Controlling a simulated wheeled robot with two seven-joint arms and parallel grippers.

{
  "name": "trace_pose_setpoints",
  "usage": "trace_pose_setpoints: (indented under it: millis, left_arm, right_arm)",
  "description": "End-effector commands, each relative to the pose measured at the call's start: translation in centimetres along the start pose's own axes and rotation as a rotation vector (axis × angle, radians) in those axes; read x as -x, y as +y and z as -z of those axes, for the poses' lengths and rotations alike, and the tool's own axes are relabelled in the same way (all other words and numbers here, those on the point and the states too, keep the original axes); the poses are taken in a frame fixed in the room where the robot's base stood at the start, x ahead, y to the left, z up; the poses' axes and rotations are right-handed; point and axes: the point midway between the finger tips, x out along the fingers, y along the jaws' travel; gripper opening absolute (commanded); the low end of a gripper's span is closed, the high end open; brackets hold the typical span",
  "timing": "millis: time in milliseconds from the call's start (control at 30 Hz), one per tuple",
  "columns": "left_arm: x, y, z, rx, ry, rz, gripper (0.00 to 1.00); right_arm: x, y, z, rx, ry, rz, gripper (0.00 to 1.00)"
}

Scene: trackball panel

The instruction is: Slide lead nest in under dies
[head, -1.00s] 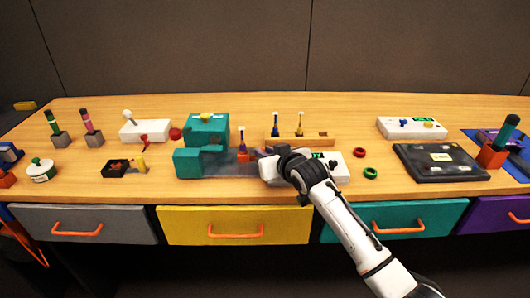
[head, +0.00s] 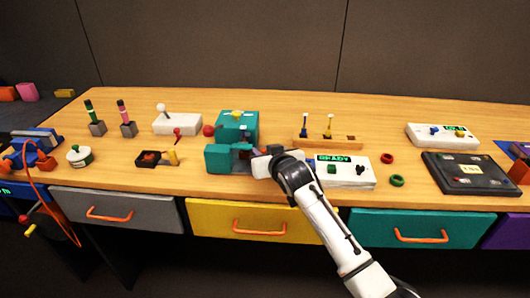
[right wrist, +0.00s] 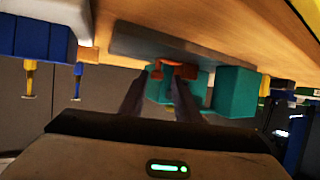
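The teal press (head: 238,127) stands left of centre on the bench, with a teal block (head: 218,158) at its front left. My right gripper (head: 257,164) is low at the press's right side. In the right wrist view its two fingers (right wrist: 161,82) are a small gap apart, with the orange lead nest (right wrist: 184,70) at their tips. The fingers look closed on the nest, though the contact is partly hidden. The nest sits close to the teal press parts, over a grey track (right wrist: 150,45). In the head view the nest and dies are mostly hidden. My left gripper is out of view.
A white panel with a green display (head: 345,170) lies just right of my gripper. A red ring (head: 387,158) and green ring (head: 397,181) lie further right. A small black tray (head: 152,160) is left.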

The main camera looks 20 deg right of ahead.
Motion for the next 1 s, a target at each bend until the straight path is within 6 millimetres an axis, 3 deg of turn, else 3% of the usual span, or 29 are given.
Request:
trace_pose_setpoints:
  millis: [300,467,1000]
  left_arm:
    - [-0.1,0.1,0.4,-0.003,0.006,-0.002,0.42]
    - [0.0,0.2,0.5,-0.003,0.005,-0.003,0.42]
    - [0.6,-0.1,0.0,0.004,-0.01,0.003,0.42]
  right_arm:
    - [0.1,0.2,-0.1,0.001,-0.003,-0.003,0.34]
    - [1.1,0.1,-0.1,0.0,-0.002,-0.002,0.34]
    - [9.4,0.1,-0.1,0.001,-0.002,-0.002,0.34]
